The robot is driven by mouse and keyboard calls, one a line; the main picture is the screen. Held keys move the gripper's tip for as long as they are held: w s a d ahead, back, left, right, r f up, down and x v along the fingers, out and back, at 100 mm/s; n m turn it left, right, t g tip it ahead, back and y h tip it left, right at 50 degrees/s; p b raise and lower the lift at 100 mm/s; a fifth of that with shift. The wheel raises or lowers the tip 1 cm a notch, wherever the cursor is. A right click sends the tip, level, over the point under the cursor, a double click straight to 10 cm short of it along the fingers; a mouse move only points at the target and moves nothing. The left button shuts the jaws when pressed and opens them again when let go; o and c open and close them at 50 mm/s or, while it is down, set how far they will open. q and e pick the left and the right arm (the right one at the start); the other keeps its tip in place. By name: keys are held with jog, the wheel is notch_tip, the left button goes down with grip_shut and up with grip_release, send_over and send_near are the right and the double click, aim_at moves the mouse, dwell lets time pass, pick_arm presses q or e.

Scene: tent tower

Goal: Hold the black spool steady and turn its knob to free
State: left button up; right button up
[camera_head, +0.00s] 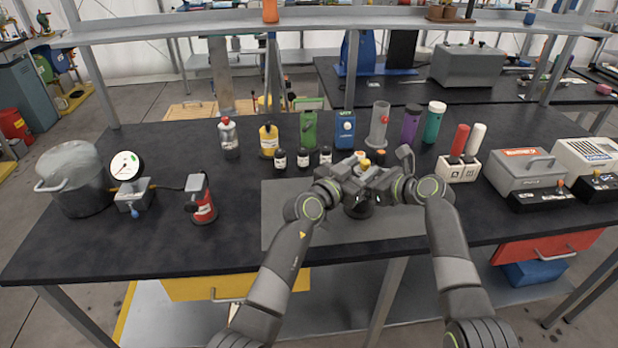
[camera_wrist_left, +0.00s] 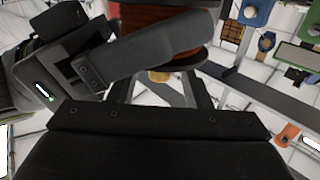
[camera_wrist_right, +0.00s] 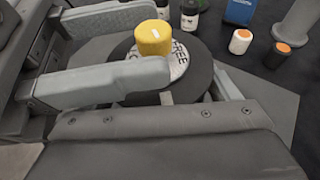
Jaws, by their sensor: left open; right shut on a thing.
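The black spool (camera_wrist_right: 212,62) stands upright on the grey mat, with a yellow knob (camera_wrist_right: 153,38) on its top over a white disc with black letters, partly covered. In the head view the spool (camera_head: 358,210) shows below my grippers. My left gripper (camera_head: 364,172) is open, its fingers on either side of the knob. My right gripper (camera_head: 378,184) is shut on the spool's body, lower down. In the left wrist view, which is upside down, the spool's brown winding (camera_wrist_left: 165,50) shows behind a right finger, and the knob (camera_wrist_left: 160,76) shows below it.
Several small dark bottles (camera_head: 303,158) and taller containers (camera_head: 309,130) stand behind the mat (camera_head: 285,215). A pot (camera_head: 72,180), a gauge (camera_head: 126,168) and a red device (camera_head: 201,203) are at left. Grey boxes (camera_head: 526,172) stand at right. The mat's left part is clear.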

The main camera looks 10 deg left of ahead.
pick_arm(q)
jog(key=shift+s+d+r+n+t+y, duration=0.15)
jog(key=shift+n+t+y, duration=0.3)
jog(key=shift+y, duration=0.25)
jog(key=shift+w+a+m+g+h, duration=0.15)
jog(key=shift+a+m+g+h, duration=0.05)
jog(key=shift+m+g+h, duration=0.85)
jog(key=shift+w+a+m+g+h, duration=0.2)
jog(key=shift+m+g+h, duration=0.65)
jog(key=shift+h, duration=0.35)
jog(key=shift+w+a+m+g+h, duration=0.15)
jog(key=shift+m+g+h, duration=0.8)
jog(key=shift+h, duration=0.2)
jog(key=shift+a+g, duration=0.2)
jog(key=shift+g, duration=0.2)
jog(key=v, duration=1.1)
jog(key=shift+s+a+f, duration=0.3)
